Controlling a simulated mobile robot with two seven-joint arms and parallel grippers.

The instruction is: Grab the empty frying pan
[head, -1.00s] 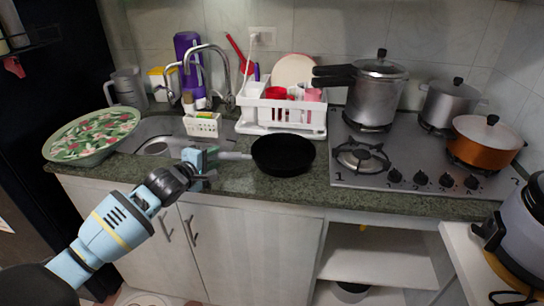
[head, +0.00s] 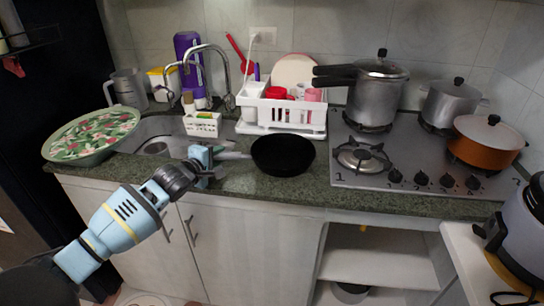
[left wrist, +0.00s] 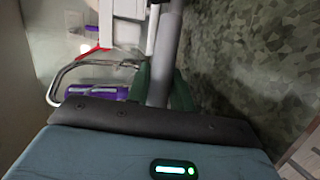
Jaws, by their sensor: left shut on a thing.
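The empty black frying pan (head: 283,155) sits on the green stone counter, left of the stove. Its grey handle (head: 234,155) points left toward the sink. My left gripper (head: 211,157) is shut on the handle near its far end. In the left wrist view the handle (left wrist: 166,62) runs between the two green fingers (left wrist: 162,92). The pan's body cannot be made out in that view. My right gripper is not in view.
A white dish rack (head: 285,118) stands behind the pan. The stove (head: 350,178) with a pressure cooker (head: 376,98) and other pots is to the right. The sink (head: 160,130), faucet and a patterned green bowl (head: 92,134) are to the left. The counter front edge is close.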

